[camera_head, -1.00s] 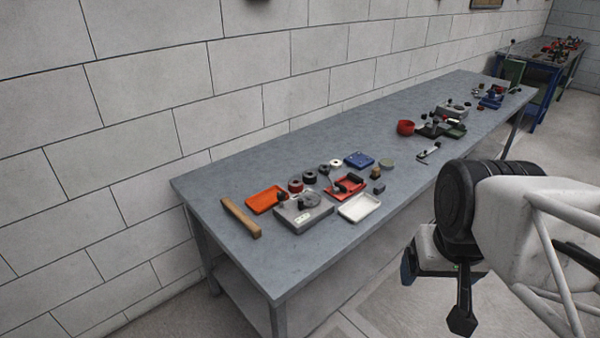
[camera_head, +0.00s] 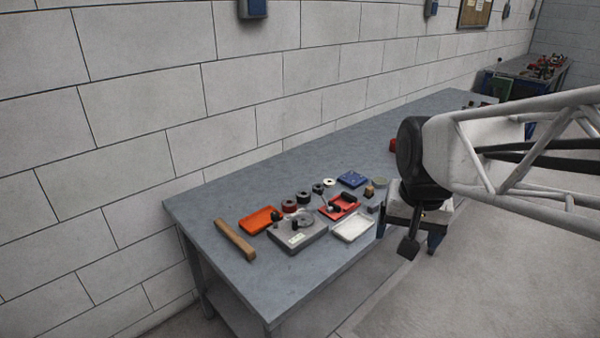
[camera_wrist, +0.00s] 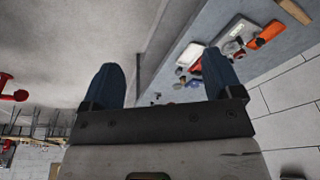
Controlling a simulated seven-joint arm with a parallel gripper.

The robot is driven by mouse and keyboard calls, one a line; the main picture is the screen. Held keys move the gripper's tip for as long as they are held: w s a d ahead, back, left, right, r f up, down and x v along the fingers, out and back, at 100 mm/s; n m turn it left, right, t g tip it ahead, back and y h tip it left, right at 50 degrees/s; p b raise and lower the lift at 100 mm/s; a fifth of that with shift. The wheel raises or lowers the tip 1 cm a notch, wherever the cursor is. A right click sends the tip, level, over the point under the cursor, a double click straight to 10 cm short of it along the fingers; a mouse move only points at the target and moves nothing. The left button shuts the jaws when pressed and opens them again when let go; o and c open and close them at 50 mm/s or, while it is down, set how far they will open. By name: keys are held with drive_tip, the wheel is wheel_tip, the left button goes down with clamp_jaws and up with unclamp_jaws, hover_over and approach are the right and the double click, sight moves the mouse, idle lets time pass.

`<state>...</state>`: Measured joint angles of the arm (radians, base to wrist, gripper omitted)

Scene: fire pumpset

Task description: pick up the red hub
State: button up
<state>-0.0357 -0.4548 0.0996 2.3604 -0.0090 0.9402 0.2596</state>
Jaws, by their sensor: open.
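A small dark-red round part (camera_head: 289,206), which looks like the red hub, stands on the grey workbench (camera_head: 210,205) between the orange tray and dark rolls. I cannot tell it for sure at this size. My gripper (camera_head: 410,235) is off the bench's front edge, to the right of the parts and apart from them. In the wrist view my gripper (camera_wrist: 164,72) shows two blue fingers spread wide with nothing between them. The hub cannot be made out clearly there.
An orange tray (camera_head: 261,219), grey case (camera_head: 298,237), wooden bar (camera_head: 236,240), red tray (camera_head: 340,208) with dark parts, white tray (camera_head: 353,228) and blue box (camera_head: 353,179) crowd the near bench end. Its front left corner is bare. My arm hides the bench's middle.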

drive_tip(key=w+a+m, duration=0.3)
drive_tip(key=w+a, duration=0.1)
drive_tip(key=w, duration=1.1)
drive_tip(key=m+g, duration=0.2)
drive_tip(key=m, duration=0.7)
hover_over(289, 205)
drive_tip(key=w, duration=0.2)
wheel_tip(289, 205, down, 26)
drive_tip(key=shift+w+a, duration=0.15)
drive_tip(key=shift+f, duration=1.3)
drive_tip(key=shift+f, duration=2.6)
